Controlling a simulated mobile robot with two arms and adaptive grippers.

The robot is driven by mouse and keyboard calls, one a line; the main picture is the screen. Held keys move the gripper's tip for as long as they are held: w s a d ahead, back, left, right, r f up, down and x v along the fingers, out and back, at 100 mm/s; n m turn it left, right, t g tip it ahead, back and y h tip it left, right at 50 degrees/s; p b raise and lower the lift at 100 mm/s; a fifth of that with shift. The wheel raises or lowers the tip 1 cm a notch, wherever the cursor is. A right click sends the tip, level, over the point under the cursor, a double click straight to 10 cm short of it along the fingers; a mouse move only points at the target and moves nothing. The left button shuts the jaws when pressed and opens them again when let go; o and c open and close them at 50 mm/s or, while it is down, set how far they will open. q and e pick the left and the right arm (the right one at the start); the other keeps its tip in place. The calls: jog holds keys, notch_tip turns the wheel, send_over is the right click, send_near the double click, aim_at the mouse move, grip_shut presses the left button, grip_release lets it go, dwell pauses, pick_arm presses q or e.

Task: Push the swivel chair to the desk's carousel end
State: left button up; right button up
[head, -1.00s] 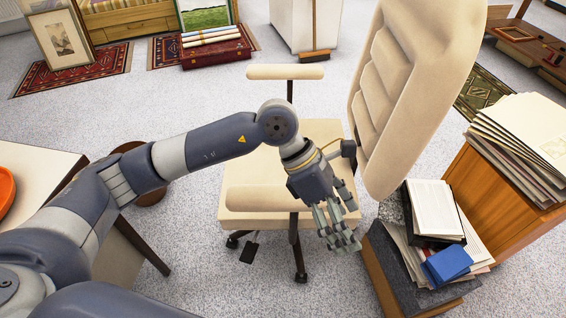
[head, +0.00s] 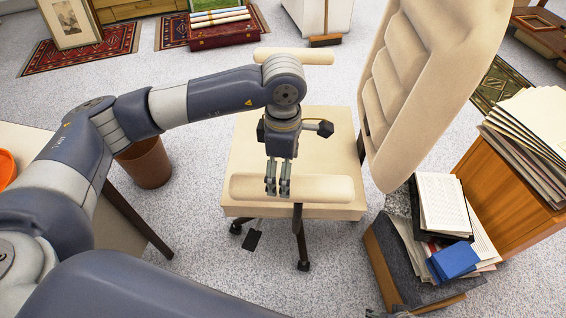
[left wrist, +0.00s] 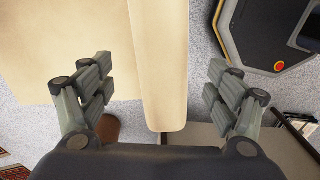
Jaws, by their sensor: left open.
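The cream swivel chair (head: 300,140) stands in the middle of the head view, its tall padded backrest (head: 415,85) on the right. Its near armrest (head: 290,188) runs across the front of the seat, and its far armrest (head: 293,56) is partly behind my arm. My left gripper (head: 278,192) is open and points down at the near armrest. In the left wrist view the armrest (left wrist: 158,70) lies between the two spread finger sets; whether they touch it I cannot tell. My right gripper is not in view. A table edge (head: 25,138) shows at left; I cannot tell whether it is the desk.
A box with papers and a blue book (head: 452,260) stands close by the chair's right, beside a wooden cabinet (head: 500,190) topped with folders. A brown bin (head: 146,162) stands left. Rugs and framed prints are at the back. Grey carpet lies open behind the chair.

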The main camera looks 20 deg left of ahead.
pick_arm(q)
notch_tip(320, 180, down, 9)
jog(key=shift+b, duration=0.5)
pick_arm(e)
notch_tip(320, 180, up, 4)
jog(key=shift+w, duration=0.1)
pick_arm(q)
grip_shut()
